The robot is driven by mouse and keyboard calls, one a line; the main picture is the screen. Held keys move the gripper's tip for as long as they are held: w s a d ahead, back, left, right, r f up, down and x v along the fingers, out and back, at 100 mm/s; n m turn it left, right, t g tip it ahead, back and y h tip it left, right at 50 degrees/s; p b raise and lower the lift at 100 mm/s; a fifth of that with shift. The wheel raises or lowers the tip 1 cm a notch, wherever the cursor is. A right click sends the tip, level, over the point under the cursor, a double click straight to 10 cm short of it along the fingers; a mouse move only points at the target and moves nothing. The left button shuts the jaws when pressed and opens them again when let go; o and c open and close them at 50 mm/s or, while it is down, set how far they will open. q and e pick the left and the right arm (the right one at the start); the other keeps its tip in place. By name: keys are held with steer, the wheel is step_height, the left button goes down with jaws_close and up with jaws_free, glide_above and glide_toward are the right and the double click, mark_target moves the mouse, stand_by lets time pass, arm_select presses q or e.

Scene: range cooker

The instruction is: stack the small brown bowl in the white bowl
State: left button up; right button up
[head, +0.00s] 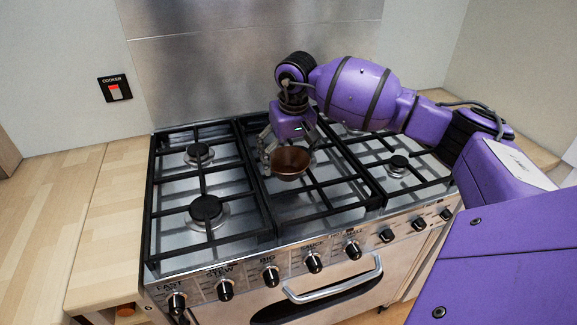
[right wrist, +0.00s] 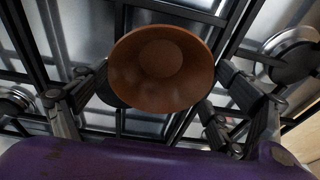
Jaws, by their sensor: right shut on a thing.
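The small brown bowl (head: 290,164) is held above the middle of the cooker top in the head view. My right gripper (head: 272,150) is shut on it. In the right wrist view the brown bowl (right wrist: 160,68) shows its round inside, between the finger linkages of my right gripper (right wrist: 165,100); the exact finger contact is hard to see. I do not see a white bowl in either view. My left gripper is not in view.
Black pan supports (head: 205,170) and several burners cover the cooker top below the bowl. Control knobs (head: 313,262) and a handle (head: 335,285) line its front. Wooden worktop (head: 105,200) lies clear at the left. A steel panel (head: 200,80) stands behind.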

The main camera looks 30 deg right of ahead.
mark_target(288, 171)
steer(key=shift+w+d+f, duration=0.1)
steer(key=shift+w+f, duration=0.25)
steer(key=shift+f, duration=0.1)
steer(key=shift+w+f, duration=0.1)
steer(key=shift+f, duration=1.5)
steer(key=shift+f, duration=0.2)
steer(key=o, duration=1.3)
steer(key=shift+o, duration=0.9)
